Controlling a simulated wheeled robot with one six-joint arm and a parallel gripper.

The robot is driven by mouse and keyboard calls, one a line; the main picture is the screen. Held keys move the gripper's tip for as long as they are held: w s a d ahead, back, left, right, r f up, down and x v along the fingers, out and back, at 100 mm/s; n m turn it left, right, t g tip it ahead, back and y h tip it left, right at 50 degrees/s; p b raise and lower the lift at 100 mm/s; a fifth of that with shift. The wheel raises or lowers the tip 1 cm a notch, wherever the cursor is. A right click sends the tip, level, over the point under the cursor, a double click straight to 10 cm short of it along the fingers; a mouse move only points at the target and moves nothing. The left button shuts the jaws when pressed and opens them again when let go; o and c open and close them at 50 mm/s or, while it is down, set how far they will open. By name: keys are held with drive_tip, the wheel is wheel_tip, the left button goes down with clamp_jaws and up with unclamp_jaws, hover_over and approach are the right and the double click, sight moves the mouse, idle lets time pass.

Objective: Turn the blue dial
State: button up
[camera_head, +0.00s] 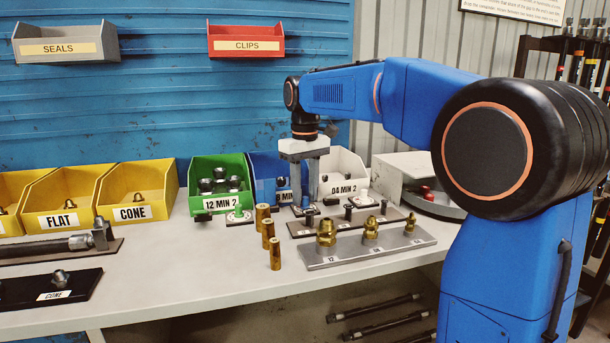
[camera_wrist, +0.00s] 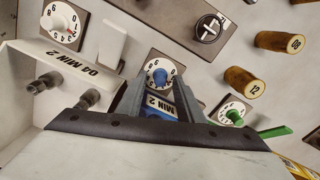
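The blue dial (camera_wrist: 160,76) has a white numbered face on a small dark plate in the wrist view. My gripper (camera_wrist: 160,82) is open, with its two grey fingers on either side of the dial's line of view. I cannot tell whether they touch the knob. In the head view my gripper (camera_head: 305,198) points straight down in front of the blue bin (camera_head: 266,168). A bit of the blue dial (camera_head: 305,202) shows between the fingers there; the rest is hidden.
Brass pieces (camera_head: 268,232) and a grey fitting rack (camera_head: 330,258) stand in front. The green bin (camera_head: 212,180) and white bin (camera_head: 345,172) stand behind.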

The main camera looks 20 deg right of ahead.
sight(305, 197)
wheel_tip(305, 197, up, 17)
idle(0.5)
